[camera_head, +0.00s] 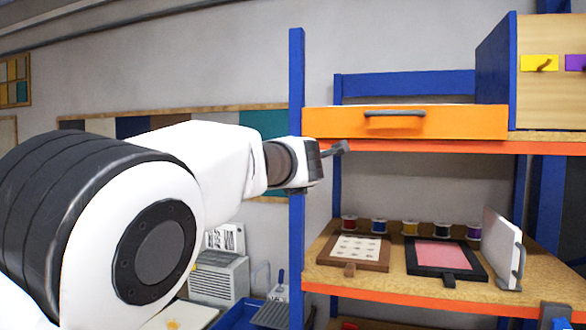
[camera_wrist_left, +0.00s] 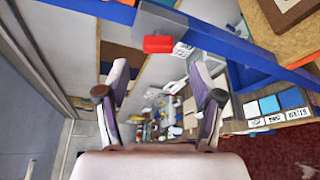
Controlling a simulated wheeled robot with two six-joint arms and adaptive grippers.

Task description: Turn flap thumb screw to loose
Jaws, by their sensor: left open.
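My left gripper (camera_head: 322,160) reaches in from the left beside the blue shelf post (camera_head: 296,70), near the left end of the orange drawer (camera_head: 430,123). In the left wrist view its two fingers (camera_wrist_left: 160,75) are spread apart with nothing between them. Beyond the fingertips, a small red block-shaped piece (camera_wrist_left: 158,44) shows by a blue beam (camera_wrist_left: 215,40), apart from the fingers. I cannot tell whether this piece is the flap thumb screw. No thumb screw can be made out in the head view. My right gripper is not in view.
The lower shelf (camera_head: 400,285) holds several thread spools (camera_head: 380,226), a brown framed board (camera_head: 352,249), a black framed pink board (camera_head: 445,254) and an upright white panel (camera_head: 502,245). Yellow (camera_head: 539,63) and purple pieces sit on the wooden panel at upper right.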

